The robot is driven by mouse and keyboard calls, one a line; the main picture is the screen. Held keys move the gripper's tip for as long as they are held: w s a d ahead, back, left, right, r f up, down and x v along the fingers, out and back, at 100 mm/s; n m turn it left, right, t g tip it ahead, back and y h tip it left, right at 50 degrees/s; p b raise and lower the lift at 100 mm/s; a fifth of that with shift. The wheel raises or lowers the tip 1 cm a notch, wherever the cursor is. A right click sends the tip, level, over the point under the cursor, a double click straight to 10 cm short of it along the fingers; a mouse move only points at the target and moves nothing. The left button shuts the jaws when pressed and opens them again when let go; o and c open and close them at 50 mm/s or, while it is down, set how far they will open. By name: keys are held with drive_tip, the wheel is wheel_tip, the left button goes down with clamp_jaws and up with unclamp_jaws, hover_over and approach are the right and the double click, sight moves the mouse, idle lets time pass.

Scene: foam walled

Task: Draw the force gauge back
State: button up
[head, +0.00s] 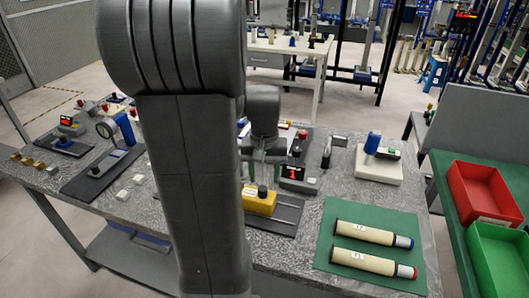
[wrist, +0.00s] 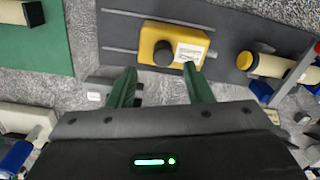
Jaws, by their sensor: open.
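The yellow force gauge (head: 259,203), with a black knob on top and a white label, sits on a dark plate with grey rails (head: 288,220). In the wrist view the gauge (wrist: 157,33) and its black knob (wrist: 163,53) lie just beyond my fingertips. My gripper (wrist: 158,72) is open and empty, its two green fingers apart, with the knob between their lines but farther off. In the head view my gripper (head: 264,160) hangs above and behind the gauge, partly hidden by my arm. No contact with the knob shows.
Right of the gauge, a green mat (head: 325,262) holds two cream cylinders (head: 374,234). A box with a red display (head: 297,172) stands behind the gauge. In the wrist view a cream cylinder (wrist: 275,68) lies right of the gauge. Red (head: 484,215) and green (head: 497,275) bins stand far right.

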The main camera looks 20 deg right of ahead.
sight(262, 187)
wheel_tip(262, 187, up, 9)
drive_tip(key=shift+f, duration=0.1)
idle(0.4)
wheel_tip(262, 187, down, 14)
drive_tip(key=shift+r, duration=0.1)
drive_tip(key=shift+w+a, duration=0.1)
drive_tip(key=shift+a, duration=0.15)
drive_tip(key=shift+r, duration=0.1)
idle(0.4)
